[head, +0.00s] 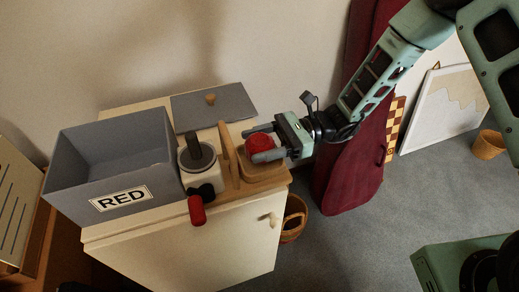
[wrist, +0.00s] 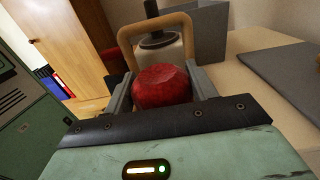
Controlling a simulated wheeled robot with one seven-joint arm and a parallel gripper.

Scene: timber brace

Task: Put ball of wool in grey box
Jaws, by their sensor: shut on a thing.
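The red ball of wool (head: 260,142) is between the fingers of my gripper (head: 262,142), above or at a wooden holder with an upright frame on the right part of the cabinet top. The ball (wrist: 162,86) also shows in the wrist view, with a finger of my gripper (wrist: 163,88) on each side, shut on it. I cannot tell whether the ball still touches the wood below. The grey box (head: 125,197), labelled RED, stands open at the left end of the cabinet. Its inside floor is mostly hidden by its front wall.
A white grinder-like device (head: 196,172) with a red handle (head: 197,210) stands between the box and the wooden holder (head: 262,177). A flat grey lid (head: 215,106) lies behind. The cabinet (head: 185,255) has a basket (head: 293,218) beside it. A dark red cloth (head: 350,165) hangs to the right.

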